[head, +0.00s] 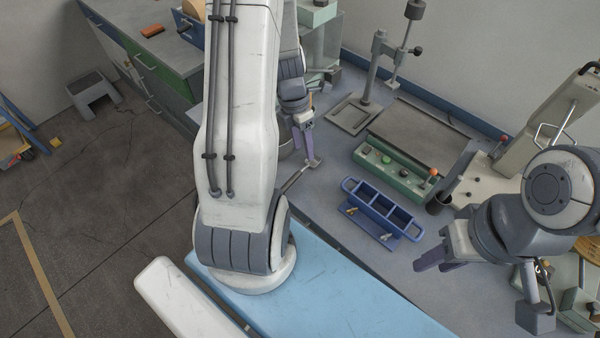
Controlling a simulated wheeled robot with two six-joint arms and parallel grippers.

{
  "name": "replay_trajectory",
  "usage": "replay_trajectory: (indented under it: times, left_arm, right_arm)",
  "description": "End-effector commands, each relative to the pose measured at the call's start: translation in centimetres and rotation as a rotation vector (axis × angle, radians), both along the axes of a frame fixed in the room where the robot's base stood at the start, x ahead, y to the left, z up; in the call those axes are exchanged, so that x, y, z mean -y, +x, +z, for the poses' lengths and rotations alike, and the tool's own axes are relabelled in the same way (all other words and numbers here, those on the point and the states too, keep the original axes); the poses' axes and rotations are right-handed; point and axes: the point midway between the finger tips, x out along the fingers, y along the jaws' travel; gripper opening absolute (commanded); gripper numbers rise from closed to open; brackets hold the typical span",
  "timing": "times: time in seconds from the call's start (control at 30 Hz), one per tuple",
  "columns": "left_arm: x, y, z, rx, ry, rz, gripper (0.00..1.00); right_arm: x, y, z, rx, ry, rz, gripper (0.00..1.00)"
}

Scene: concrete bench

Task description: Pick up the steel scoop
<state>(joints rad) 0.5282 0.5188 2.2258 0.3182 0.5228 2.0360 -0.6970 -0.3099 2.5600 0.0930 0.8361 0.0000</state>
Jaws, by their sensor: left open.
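My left gripper (305,150) is open and points down over the bench, just right of my large arm link. A thin grey handle (293,181), which looks like part of the steel scoop, lies slanted just below its fingertips. The rest of the scoop is hidden or too small to make out, and I cannot tell whether the fingers touch it. My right gripper (440,260) hangs over the right part of the bench, its purple fingers apart, with nothing seen between them.
A blue divided carrier (382,211) stands mid-bench. Behind it are a green control box (394,176) with knobs and a grey plate (418,137). A stand with a column (373,68) is at the back. Bare bench lies between the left gripper and the carrier.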

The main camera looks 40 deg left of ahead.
Motion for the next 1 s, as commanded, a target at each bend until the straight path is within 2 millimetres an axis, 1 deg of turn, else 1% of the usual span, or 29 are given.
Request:
replay_trajectory:
  times: [0.03,0.1,0.2,0.4,0.67,0.9,1.0]
  left_arm:
    - [-1.2,-0.5,-0.9,-0.020,-0.005,0.106,0.57]
    - [-2.3,-0.8,-1.6,-0.034,-0.007,0.211,0.57]
    - [-2.7,-1.1,-2.8,-0.048,-0.009,0.279,0.57]
    - [-2.2,-1.1,-5.9,-0.050,-0.009,0.288,0.57]
    - [-1.9,-1.1,-8.0,-0.049,-0.009,0.285,0.57]
    - [-1.5,-1.3,-11.7,-0.050,-0.009,0.284,0.57]
    - [-1.4,-1.2,-12.3,-0.048,-0.006,0.283,0.57]
  right_arm:
    - [0.0,0.0,-0.1,0.000,0.000,0.000,0.37]
    - [0.0,0.0,-0.1,0.000,0.000,0.000,0.37]
    - [0.0,0.0,-0.3,0.000,0.000,0.000,0.37]
    - [0.0,0.0,-0.6,0.000,0.000,0.000,0.37]
    - [0.0,0.0,-0.9,0.000,0.000,0.000,0.37]
    - [0.0,0.0,-1.7,0.000,0.000,0.000,0.37]
    - [0.0,0.0,-1.9,0.000,0.000,0.000,0.37]
